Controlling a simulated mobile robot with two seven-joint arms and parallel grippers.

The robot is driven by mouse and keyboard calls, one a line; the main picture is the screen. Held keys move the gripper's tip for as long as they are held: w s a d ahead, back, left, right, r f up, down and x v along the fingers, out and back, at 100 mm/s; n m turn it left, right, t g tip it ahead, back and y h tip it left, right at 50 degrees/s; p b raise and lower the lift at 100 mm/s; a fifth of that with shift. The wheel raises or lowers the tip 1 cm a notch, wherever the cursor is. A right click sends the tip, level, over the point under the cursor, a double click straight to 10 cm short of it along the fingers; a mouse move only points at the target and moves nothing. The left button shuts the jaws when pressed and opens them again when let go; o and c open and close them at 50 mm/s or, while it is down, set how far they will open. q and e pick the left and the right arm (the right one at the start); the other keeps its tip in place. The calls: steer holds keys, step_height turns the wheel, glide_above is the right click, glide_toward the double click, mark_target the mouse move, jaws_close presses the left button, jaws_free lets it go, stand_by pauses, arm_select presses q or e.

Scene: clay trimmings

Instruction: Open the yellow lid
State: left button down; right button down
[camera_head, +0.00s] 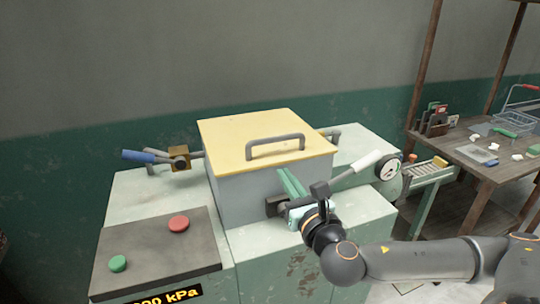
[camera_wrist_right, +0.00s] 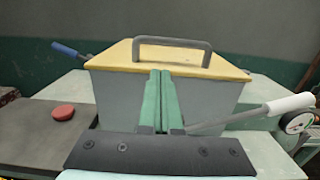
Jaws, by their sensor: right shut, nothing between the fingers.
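The yellow lid (camera_head: 235,130) lies flat and closed on a grey box (camera_head: 236,195) on the machine. A grey bar handle (camera_head: 275,142) stands on the lid. My right gripper (camera_head: 283,175) is in front of the box, below the lid's front edge, its green fingers shut with nothing between them. In the right wrist view the fingers (camera_wrist_right: 159,75) point at the box front and their tips overlap the lid (camera_wrist_right: 120,58) just below the handle (camera_wrist_right: 172,42). I cannot tell whether they touch the box. My left gripper is not in view.
A white-gripped lever (camera_head: 366,161) and a gauge (camera_head: 389,168) are right of the box. A blue-gripped lever (camera_head: 139,156) is on the left. A dark panel (camera_head: 150,250) carries a red button (camera_head: 178,223) and a green button (camera_head: 117,263). A cluttered wooden table (camera_head: 475,160) stands right.

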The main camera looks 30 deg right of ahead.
mark_target(271, 162)
steer(key=p+x, duration=0.1)
steer(key=x, duration=0.8)
steer(key=shift+w, duration=0.1)
steer(key=shift+r, duration=0.1)
